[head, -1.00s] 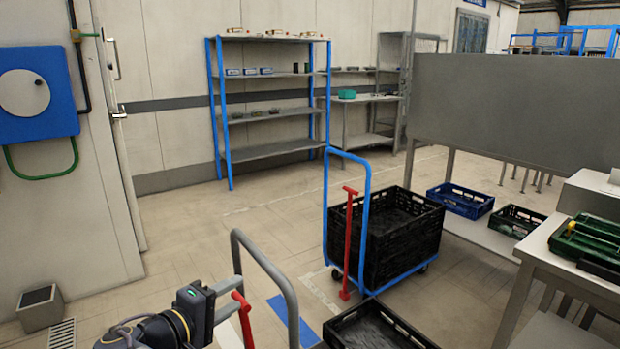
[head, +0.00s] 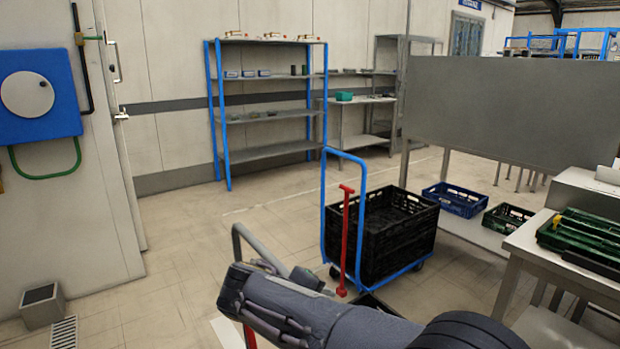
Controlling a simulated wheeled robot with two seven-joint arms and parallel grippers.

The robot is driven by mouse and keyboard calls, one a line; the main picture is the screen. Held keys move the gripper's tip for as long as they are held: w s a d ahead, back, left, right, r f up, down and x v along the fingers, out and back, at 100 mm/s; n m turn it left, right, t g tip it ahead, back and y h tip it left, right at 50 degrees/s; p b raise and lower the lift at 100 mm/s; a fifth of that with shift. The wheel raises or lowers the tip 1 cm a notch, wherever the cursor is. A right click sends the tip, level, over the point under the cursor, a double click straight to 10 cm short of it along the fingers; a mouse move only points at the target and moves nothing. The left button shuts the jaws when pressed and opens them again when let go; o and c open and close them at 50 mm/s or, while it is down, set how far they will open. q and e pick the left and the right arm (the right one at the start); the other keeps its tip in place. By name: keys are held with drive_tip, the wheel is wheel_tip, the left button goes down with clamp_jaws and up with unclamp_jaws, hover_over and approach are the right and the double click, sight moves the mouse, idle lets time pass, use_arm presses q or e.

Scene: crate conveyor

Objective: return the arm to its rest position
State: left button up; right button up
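One of my arms, dark grey, crosses the bottom of the head view from the lower right corner towards the middle. A bent joint shows at its left end. No gripper fingers can be made out on it, and neither of my grippers is clearly in view. No crate or other load is seen held by the visible arm.
A blue-framed cart (head: 323,200) with a black crate (head: 400,243) stands ahead, its red handle (head: 345,240) upright. A grey tube handle (head: 240,245) is close behind my arm. Blue shelving (head: 222,130) stands at the back wall. A table (head: 535,250) is at right.

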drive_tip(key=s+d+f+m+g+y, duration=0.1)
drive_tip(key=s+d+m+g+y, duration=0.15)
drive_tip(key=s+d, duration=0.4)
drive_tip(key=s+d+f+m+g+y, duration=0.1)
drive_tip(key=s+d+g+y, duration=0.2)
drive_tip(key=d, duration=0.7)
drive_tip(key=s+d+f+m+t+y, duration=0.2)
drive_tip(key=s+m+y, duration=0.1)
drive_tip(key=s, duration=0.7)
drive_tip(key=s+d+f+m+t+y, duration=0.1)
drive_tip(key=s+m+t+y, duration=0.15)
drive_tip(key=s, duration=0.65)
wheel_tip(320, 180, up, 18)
drive_tip(key=p, duration=1.8)
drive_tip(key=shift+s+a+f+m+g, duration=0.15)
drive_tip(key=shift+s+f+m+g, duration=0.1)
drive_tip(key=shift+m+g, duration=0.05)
